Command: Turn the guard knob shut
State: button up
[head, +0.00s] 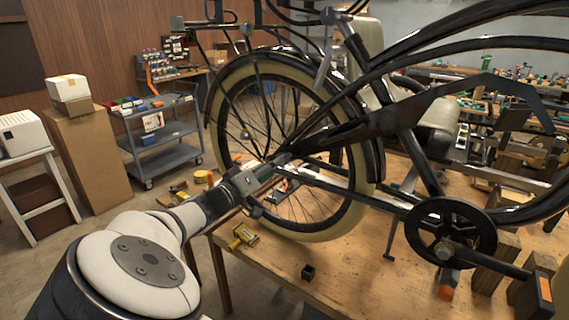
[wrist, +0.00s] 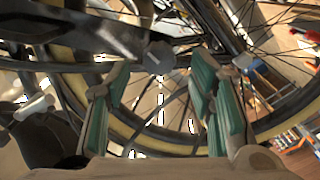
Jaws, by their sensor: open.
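A grey faceted knob (wrist: 158,56) shows in the wrist view at the end of a dark flat bar, which looks like the guard. In the head view the dark guard (head: 345,135) runs along the trike frame to the rear wheel hub; the knob is hidden or too small there. My gripper (wrist: 162,80) is open, its green-padded fingers apart on the left and right of the knob in the picture. Nothing shows between the pads but background, and I cannot tell whether they reach around the knob. In the head view my gripper (head: 272,170) is beside the rear hub.
The spoked rear wheel (head: 330,205) stands close to my gripper. The wooden table (head: 350,275) carries a yellow-black tool (head: 243,237) and a small black block (head: 308,272). A crank wheel (head: 450,238) is at right. A grey cart (head: 165,135) stands at back left.

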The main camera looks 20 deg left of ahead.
aim_at(285, 158)
jog(key=b+x, duration=0.2)
jog(key=x, duration=0.4)
grip_shut()
